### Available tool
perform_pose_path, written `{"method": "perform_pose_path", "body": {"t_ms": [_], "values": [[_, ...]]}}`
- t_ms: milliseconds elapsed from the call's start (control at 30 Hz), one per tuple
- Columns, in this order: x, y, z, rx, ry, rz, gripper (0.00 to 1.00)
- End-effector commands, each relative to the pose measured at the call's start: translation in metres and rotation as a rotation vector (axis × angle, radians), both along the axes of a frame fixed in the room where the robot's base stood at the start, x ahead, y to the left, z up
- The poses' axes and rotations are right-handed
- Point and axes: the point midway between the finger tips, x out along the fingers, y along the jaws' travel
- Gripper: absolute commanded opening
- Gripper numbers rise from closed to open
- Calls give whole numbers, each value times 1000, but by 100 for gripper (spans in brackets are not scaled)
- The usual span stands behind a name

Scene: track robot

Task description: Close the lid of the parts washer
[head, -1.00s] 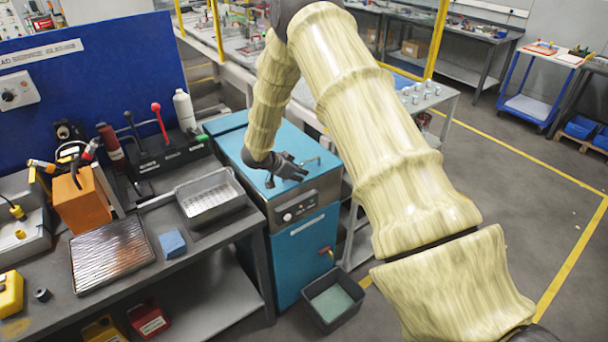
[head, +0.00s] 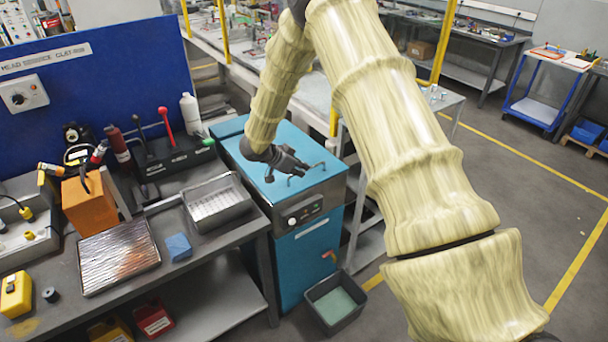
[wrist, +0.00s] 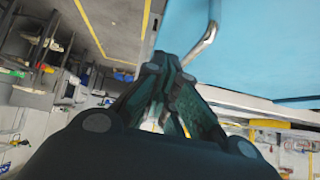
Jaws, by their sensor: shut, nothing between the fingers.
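The parts washer (head: 302,255) is a blue cabinet with a dark control band at the front. Its blue lid (head: 285,185) lies flat on top in the head view, and it also fills the upper right of the wrist view (wrist: 265,45). A metal handle (head: 307,170) stands near the lid's front right; it shows in the wrist view (wrist: 200,42) just beyond the fingers. My gripper (head: 304,169) is shut and empty, low over the lid beside the handle. Whether the fingers touch the handle or lid I cannot tell.
A grey bin (head: 336,301) stands on the floor before the washer. Open floor lies to the right.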

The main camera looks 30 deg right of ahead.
Motion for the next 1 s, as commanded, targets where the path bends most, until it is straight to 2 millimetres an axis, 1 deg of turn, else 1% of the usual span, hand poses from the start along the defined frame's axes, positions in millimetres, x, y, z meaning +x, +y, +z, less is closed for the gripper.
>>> {"method": "perform_pose_path", "body": {"t_ms": [200, 400, 500, 633, 767, 867, 967, 1000], "values": [[1, 24, 22, 0, -4, 1, 0], [0, 44, 42, 0, -2, 1, 0], [1, 50, 49, -1, -2, 1, 0], [0, 54, 54, -2, -2, 1, 0], [0, 55, 55, -1, -1, 1, 0], [-2, 55, 50, -8, 4, 12, 0], [-8, 55, 30, -33, 20, 62, 0], [-12, 56, 18, -47, 29, 96, 0]]}}
